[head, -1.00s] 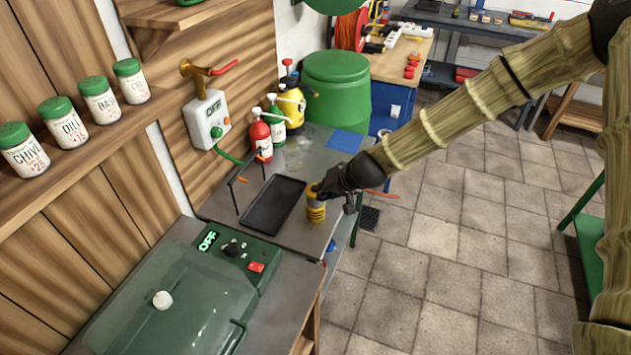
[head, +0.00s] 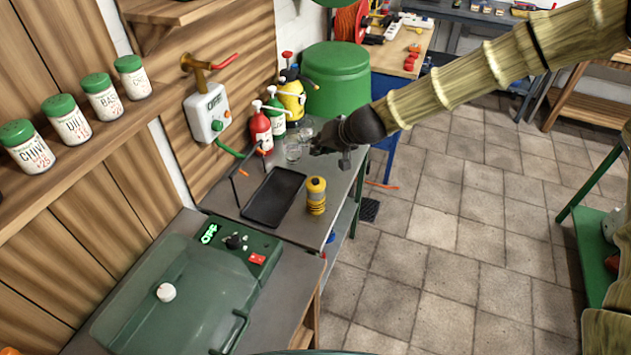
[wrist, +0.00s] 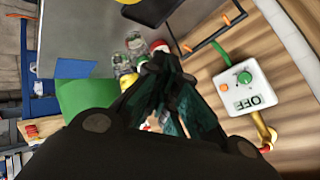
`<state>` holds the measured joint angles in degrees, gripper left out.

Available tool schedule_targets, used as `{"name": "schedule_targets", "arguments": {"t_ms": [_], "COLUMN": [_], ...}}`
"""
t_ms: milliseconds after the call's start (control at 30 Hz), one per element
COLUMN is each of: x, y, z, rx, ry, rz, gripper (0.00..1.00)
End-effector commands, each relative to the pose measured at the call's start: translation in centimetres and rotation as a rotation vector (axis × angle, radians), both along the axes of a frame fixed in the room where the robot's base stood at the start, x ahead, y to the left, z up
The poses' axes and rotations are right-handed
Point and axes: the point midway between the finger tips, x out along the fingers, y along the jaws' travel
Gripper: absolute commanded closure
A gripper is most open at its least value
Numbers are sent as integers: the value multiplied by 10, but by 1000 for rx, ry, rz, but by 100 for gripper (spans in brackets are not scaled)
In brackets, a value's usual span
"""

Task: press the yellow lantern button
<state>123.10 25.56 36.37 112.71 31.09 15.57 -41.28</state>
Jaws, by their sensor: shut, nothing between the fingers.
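The yellow lantern (head: 316,196) stands upright on the grey counter, right of the black tray, near the counter's front edge. It has yellow bands, a dark middle and a yellow-orange top; I cannot make out its button for sure. My gripper (head: 318,147) is behind and above the lantern in the head view, apart from it, near the clear glasses. In the wrist view my gripper (wrist: 160,62) has its dark fingers together with nothing between them. The lantern does not show clearly in the wrist view.
The black tray (head: 273,196) lies left of the lantern. Clear glasses (head: 294,150), a red pump bottle (head: 261,132) and a green bin (head: 337,80) stand behind. A green grill (head: 185,290) is in front. A wall box (head: 208,112) reads OFF.

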Motion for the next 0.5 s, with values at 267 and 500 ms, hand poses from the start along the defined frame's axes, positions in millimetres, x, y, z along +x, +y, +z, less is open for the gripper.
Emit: {"name": "schedule_targets", "arguments": {"t_ms": [267, 500], "x": [0, 0], "y": [0, -1], "z": [-28, -55], "rx": [1, 1], "ry": [2, 1], "rz": [-1, -1], "gripper": [100, 100]}}
